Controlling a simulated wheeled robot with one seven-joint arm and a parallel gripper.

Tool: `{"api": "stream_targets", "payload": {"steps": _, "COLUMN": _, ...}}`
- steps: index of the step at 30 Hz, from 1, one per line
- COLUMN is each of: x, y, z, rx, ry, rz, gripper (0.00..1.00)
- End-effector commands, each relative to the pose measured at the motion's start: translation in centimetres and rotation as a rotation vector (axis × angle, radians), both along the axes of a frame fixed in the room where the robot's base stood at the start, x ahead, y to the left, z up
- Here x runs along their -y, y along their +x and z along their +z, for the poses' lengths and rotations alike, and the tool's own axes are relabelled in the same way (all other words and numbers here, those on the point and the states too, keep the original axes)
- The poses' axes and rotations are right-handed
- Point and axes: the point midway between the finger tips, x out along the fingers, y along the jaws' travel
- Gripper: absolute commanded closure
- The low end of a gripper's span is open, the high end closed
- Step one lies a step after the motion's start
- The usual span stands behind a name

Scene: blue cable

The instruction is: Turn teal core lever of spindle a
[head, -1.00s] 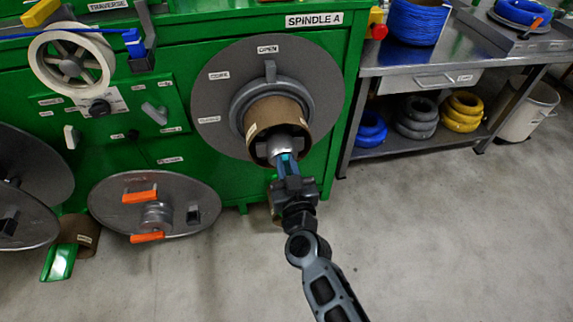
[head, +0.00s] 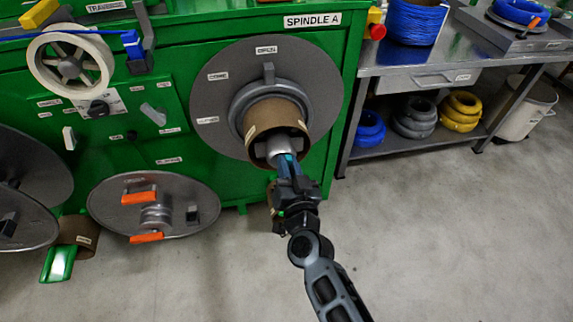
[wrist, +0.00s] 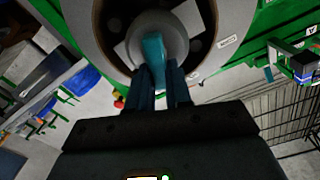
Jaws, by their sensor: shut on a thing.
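Spindle A's large grey disc (head: 215,95) stands on the green machine's front under a "SPINDLE A" label (head: 312,21). A brown cardboard core (head: 273,115) sticks out of its middle around a grey hub (head: 281,145). The teal core lever (wrist: 153,48) is on the hub's front in the wrist view, slightly tilted. Only a sliver of it shows in the head view. My gripper (head: 289,168) reaches to it from the front, and in the wrist view its two fingers (wrist: 162,75) are closed on the lever's lower end.
A steel bench (head: 415,65) with blue, grey and yellow coils stands to the right. A round metal disc with orange handles (head: 120,203) leans at lower left. A brown core and a green piece (head: 59,263) lie beside it. The floor in front is clear.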

Motion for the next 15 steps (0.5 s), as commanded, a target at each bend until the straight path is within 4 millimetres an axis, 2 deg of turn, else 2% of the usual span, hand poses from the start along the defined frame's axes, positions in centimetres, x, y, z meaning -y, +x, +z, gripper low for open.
{"api": "stream_targets", "payload": {"steps": 15, "x": 0.89, "y": 0.26, "z": -0.67, "rx": -0.135, "ry": 0.471, "rz": -0.002, "gripper": 1.0}}
